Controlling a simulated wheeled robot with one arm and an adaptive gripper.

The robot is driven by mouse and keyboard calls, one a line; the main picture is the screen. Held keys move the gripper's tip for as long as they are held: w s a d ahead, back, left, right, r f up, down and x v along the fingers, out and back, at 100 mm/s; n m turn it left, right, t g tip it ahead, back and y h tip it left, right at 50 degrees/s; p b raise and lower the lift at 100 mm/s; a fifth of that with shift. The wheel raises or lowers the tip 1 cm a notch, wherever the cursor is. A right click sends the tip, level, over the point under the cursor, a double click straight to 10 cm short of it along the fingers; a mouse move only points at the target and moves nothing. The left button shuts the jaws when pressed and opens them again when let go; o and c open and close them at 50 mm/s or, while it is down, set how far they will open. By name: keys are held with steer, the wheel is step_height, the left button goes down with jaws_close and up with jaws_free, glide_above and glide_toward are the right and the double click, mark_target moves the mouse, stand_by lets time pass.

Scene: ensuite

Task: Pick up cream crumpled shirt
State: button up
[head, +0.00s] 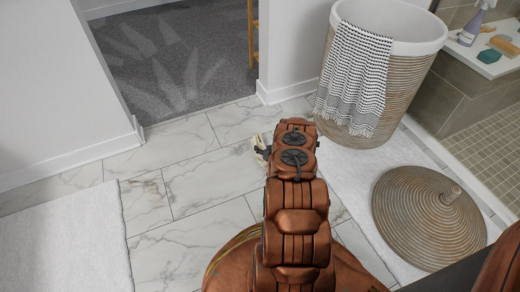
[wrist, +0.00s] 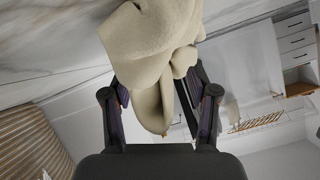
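The cream crumpled shirt (wrist: 155,40) fills the upper middle of the wrist view, with a folded flap reaching down between my fingers. In the head view, only a small cream bit of it (head: 261,150) shows beside the end of my arm; the rest is hidden. My gripper (wrist: 158,82) has its two fingers wide apart, one on each side of the cloth. Gaps show beside the lower flap. I cannot tell whether the fingertips touch the cloth. In the head view my gripper is mostly hidden behind the arm.
A wicker hamper (head: 395,85) with a striped towel (head: 353,80) stands at upper right. Its round woven lid (head: 415,215) lies on a white mat (head: 350,172). Another white rug (head: 65,245) lies at left. Marble floor (head: 205,180) is clear left of my arm.

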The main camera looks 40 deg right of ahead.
steer(key=c, duration=0.7)
